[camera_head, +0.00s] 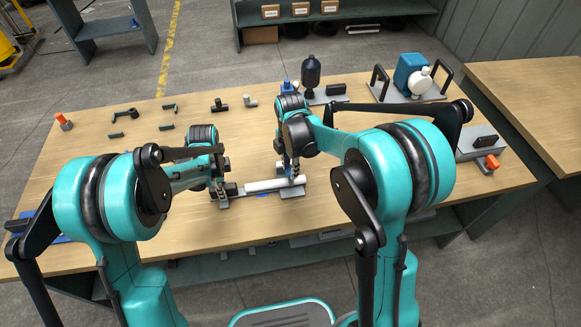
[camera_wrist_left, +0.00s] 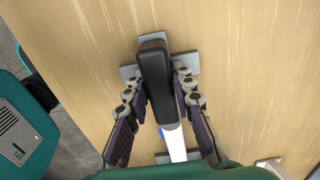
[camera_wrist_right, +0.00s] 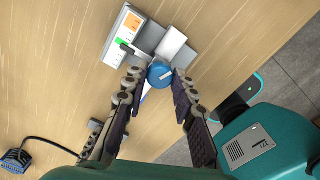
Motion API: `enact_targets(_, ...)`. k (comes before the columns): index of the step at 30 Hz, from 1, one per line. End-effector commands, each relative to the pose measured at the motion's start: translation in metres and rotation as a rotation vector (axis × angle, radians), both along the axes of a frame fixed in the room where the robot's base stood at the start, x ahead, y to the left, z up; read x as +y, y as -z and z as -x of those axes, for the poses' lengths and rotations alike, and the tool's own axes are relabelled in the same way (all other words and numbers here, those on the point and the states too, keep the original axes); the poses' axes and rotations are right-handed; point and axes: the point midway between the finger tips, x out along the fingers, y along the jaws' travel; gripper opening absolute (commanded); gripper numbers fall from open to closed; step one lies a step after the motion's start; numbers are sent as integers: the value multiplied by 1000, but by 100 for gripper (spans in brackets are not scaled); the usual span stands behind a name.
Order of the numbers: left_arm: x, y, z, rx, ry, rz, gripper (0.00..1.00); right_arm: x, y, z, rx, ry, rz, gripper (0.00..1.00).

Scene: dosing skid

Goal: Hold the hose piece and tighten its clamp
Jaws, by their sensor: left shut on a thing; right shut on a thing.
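A white tube (camera_head: 262,185) lies left to right near the table's front middle, on grey supports. It also shows in the left wrist view (camera_wrist_left: 175,145). My left gripper (camera_head: 221,186) is shut around a long rounded black piece (camera_wrist_left: 154,72) at the tube's left end. I cannot tell whether black piece and tube are one part. My right gripper (camera_head: 291,174) is at the tube's right end, pointing down. In the right wrist view its fingers close on a round blue knob (camera_wrist_right: 160,74) with a pale slot. The clamp band itself is not clearly visible.
A pale panel with orange and green patches (camera_wrist_right: 123,37) stands close to the blue knob. Small black fittings (camera_head: 125,114) lie at the table's back left. A black bottle (camera_head: 311,73) and a blue pump unit (camera_head: 410,72) stand at the back right. The left front table is mostly clear.

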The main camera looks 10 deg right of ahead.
Motion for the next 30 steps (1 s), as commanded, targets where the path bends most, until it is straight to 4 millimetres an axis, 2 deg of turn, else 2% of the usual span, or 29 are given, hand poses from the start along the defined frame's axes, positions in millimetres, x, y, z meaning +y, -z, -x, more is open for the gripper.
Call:
enact_targets(6, 0, 0, 0, 0, -1, 0, 0, 0, 0, 0, 1, 238, -1, 0)
enact_targets(9, 0, 0, 0, 0, -1, 0, 0, 0, 0, 0, 1, 300, -1, 0)
enact_targets(18, 0, 0, 0, 0, -1, 0, 0, 0, 0, 0, 1, 318, -1, 0)
enact_targets(19, 0, 0, 0, 0, -1, 0, 0, 0, 0, 0, 1, 318, -1, 29)
enact_targets(21, 0, 0, 0, 0, -1, 0, 0, 0, 0, 0, 1, 318, -1, 47)
enact_targets(30, 0, 0, 0, 0, -1, 0, 0, 0, -1, 0, 1, 316, 0, 47)
